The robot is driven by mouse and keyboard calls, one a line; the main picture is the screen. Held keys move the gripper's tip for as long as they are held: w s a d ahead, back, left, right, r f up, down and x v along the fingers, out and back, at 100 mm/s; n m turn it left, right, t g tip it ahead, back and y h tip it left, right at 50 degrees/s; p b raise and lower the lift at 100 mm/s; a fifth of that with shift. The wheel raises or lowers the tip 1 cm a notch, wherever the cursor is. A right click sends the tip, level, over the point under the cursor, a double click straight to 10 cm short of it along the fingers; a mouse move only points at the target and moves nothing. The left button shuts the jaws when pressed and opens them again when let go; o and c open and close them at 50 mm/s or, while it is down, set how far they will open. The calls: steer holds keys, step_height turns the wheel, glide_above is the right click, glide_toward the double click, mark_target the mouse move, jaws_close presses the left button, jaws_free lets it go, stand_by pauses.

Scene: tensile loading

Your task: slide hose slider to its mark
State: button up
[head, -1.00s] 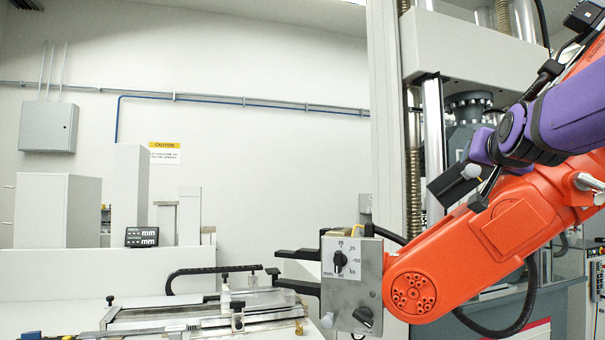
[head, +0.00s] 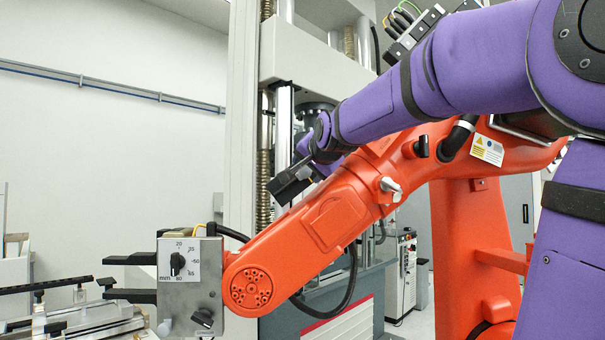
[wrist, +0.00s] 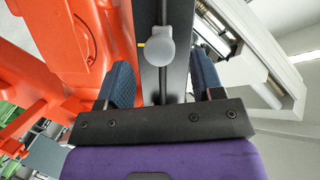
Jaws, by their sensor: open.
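My gripper (wrist: 163,72) shows in the wrist view with its two blue-grey fingers apart. A grey rounded knob (wrist: 160,45) on a thin stem appears between them, in front of a dark strip (wrist: 178,20). A small yellow mark (wrist: 140,44) is just left of the knob. I cannot tell whether the knob is the hose slider, or how far it is from the fingers. In the head view my gripper (head: 290,186) is a dark shape at the end of my purple arm, in front of the machine column; its fingers are not clear there.
An orange robot arm (head: 335,215) runs close below my arm, with a grey clamp knob (head: 390,187) and a black hose (head: 345,292). It carries a grey dial box (head: 188,282) with black jaws. The testing machine (head: 310,62) stands behind. A bench with instruments (head: 85,318) is lower left.

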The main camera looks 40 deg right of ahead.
mark_target(307, 170)
steer(key=shift+x, duration=2.25)
jaws_close()
steer(key=shift+s+d+r, duration=0.1)
steer(key=shift+s+d, duration=0.05)
jaws_free()
steer(key=v, duration=1.1)
